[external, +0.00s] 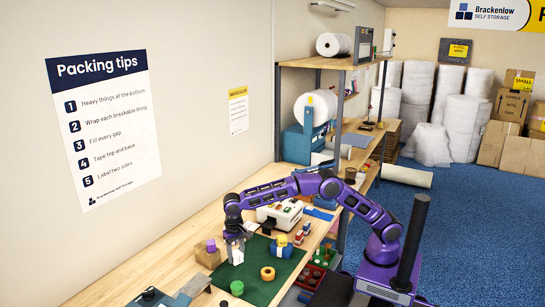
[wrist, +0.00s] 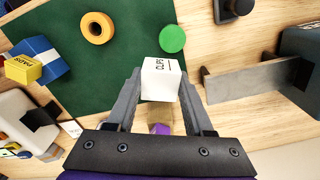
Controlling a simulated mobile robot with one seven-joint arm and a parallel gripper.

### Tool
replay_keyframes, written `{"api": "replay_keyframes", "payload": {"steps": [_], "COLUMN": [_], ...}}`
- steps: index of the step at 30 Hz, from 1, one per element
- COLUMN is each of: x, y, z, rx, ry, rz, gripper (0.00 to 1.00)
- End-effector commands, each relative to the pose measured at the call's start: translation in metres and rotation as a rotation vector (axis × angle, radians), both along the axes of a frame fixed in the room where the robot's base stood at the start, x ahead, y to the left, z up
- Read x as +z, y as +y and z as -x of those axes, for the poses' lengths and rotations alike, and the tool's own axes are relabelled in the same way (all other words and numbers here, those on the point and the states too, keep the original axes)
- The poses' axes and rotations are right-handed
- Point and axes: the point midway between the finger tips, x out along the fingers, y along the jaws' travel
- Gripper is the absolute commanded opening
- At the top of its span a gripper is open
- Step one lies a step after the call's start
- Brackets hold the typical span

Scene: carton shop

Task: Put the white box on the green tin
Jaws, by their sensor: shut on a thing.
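The white box (wrist: 160,80), with "CLIPS" on it, is between the fingers of my gripper (wrist: 160,90) in the wrist view. My gripper is shut on it. In the external view the white box (external: 237,257) shows below my gripper (external: 235,249), over the left part of the green mat (external: 255,290). The green tin (external: 237,287) stands on the mat's near left part, apart from the box. In the wrist view the green tin (wrist: 172,39) appears as a round green top just beyond the box. The box's far side is hidden.
An orange tape roll (external: 267,273) lies on the mat. A blue and yellow pack (external: 281,246) is at its far side. A cardboard box (external: 208,255) with a purple item (external: 211,245) is left of my gripper. A grey metal plate (wrist: 250,82) lies right of the tin.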

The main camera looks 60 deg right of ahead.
Motion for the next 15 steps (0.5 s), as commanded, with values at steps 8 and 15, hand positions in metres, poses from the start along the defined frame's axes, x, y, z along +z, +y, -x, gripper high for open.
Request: {"api": "replay_keyframes", "payload": {"steps": [8, 15], "x": [-0.016, -0.044], "y": [0.029, 0.029], "z": [0.016, 0.015], "rx": [0.001, 0.0], "ry": [0.002, 0.001], "rz": [0.002, 0.002], "gripper": [0.0, 0.0]}}
